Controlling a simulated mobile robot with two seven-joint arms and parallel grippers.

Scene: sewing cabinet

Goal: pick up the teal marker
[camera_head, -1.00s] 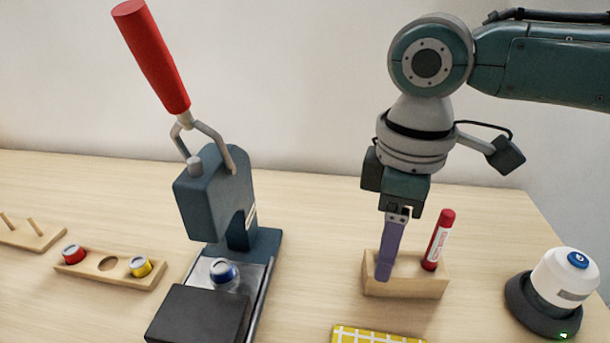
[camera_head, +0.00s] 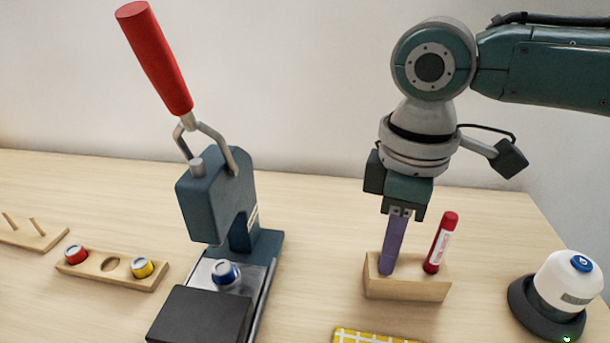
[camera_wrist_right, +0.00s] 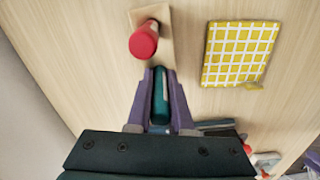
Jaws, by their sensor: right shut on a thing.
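The teal marker (camera_wrist_right: 160,96) shows in the right wrist view between the two purple fingers of my right gripper (camera_wrist_right: 157,80). In the head view the marker is hidden behind the fingers. My right gripper (camera_head: 390,268) is shut on it, pointing down at the left end of the wooden marker block (camera_head: 408,289). The fingertips are at the block's top, and I cannot tell whether the marker's lower end is in its hole. My left gripper is in neither view.
A red marker (camera_head: 441,243) stands tilted in the block, close to the right of my fingers. A yellow checked cloth (camera_head: 375,337) lies in front.

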